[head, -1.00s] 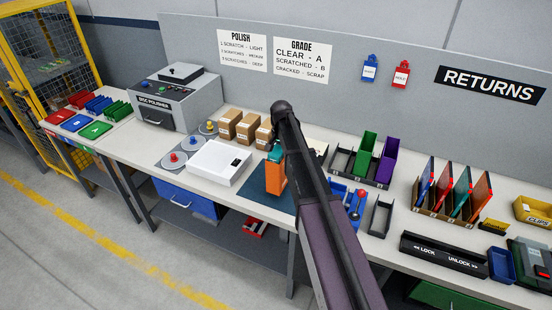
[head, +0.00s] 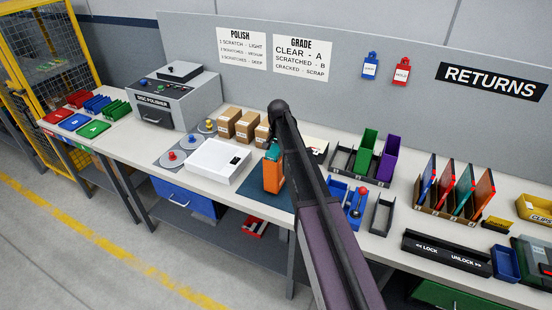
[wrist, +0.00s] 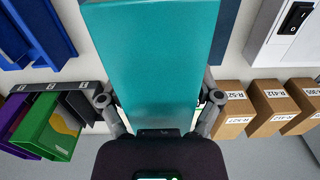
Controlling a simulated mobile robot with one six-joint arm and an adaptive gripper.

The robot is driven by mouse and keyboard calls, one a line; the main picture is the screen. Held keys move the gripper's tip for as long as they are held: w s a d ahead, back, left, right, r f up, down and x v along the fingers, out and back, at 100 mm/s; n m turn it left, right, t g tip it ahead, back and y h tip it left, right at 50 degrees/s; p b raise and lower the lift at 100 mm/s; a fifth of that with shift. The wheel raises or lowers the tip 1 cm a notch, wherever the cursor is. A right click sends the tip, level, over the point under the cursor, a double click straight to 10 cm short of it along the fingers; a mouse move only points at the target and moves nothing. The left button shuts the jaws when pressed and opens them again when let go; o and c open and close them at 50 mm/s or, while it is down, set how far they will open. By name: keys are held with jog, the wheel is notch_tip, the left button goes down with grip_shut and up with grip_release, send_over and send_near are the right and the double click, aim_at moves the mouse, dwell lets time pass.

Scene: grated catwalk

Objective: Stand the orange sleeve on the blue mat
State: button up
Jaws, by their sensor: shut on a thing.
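The orange sleeve (head: 273,176) is upright in the head view, over the dark blue mat (head: 256,194). Its upper part shows teal, and in the wrist view its broad teal face (wrist: 158,45) fills the middle. My gripper (wrist: 157,100) is shut on it, with one finger at each side. In the head view my arm hides the gripper and the right part of the mat. I cannot tell whether the sleeve's lower edge touches the mat.
A white box (head: 218,161) stands just left of the mat, and cardboard boxes (head: 246,126) stand behind it. A blue tray (head: 356,202) with a red-knobbed tool lies to the right. Green (head: 366,145) and purple bins stand beyond.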

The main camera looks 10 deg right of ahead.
jog(key=shift+f+b, duration=0.35)
jog(key=shift+f, duration=0.45)
jog(key=o, duration=1.1)
notch_tip(320, 180, up, 12)
jog(key=p, duration=1.2)
